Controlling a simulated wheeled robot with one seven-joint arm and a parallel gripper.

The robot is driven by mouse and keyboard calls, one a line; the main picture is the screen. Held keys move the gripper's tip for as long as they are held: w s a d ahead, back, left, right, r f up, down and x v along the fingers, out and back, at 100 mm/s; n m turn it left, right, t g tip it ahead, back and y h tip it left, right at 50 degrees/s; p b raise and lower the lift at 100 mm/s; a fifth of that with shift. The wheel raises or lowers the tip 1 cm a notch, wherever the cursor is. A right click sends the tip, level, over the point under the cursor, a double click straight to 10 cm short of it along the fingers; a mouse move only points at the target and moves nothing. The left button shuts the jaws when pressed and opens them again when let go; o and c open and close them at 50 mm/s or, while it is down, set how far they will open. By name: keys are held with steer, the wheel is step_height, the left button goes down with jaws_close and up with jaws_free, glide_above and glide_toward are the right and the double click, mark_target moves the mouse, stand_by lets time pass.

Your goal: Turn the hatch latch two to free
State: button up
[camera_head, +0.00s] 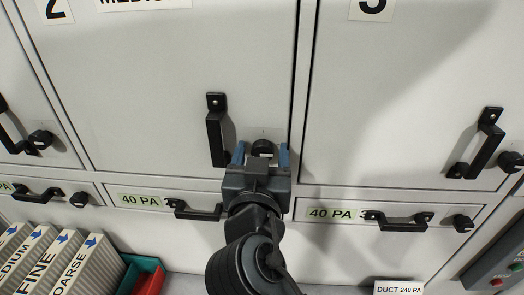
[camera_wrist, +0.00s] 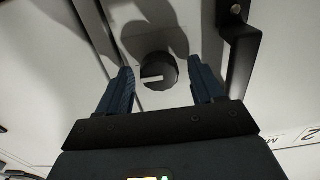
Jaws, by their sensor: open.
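Hatch two (camera_head: 140,90) is the grey door with the "2" label (camera_head: 54,10) and a label partly cut off at the top. Its latch is a round black knob (camera_head: 263,148) with a white mark, near the door's lower right corner. In the wrist view the latch knob (camera_wrist: 158,68) shows its white bar lying roughly level. My gripper (camera_head: 261,156) is open, with one blue finger on each side of the knob. In the wrist view a gap shows between the knob and each finger of my gripper (camera_wrist: 162,76). Contact is not visible.
The hatch's black handle (camera_head: 216,135) stands close to the left finger; it also shows in the wrist view (camera_wrist: 240,50). Below are drawers with "40 PA" labels (camera_head: 140,200) and handles. Filter boxes (camera_head: 50,262) and a red-green bin (camera_head: 142,278) are lower left.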

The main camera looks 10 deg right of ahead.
steer(key=c, duration=1.1)
steer(key=shift+o, duration=0.2)
steer(key=shift+n, duration=0.3)
steer(key=n+p, duration=0.1)
steer(key=n, duration=0.2)
steer(key=shift+n, duration=0.3)
steer(key=n+p, duration=0.1)
steer(key=n, duration=0.3)
steer(key=shift+a+n+p, duration=0.1)
steer(key=shift+n+p, duration=0.2)
steer(key=shift+p, duration=0.05)
steer(key=n+p, duration=0.2)
steer(key=n, duration=0.2)
steer(key=n+p, duration=0.3)
steer(key=n, duration=0.2)
steer(key=shift+a+f, duration=0.1)
steer(key=shift+f, duration=0.05)
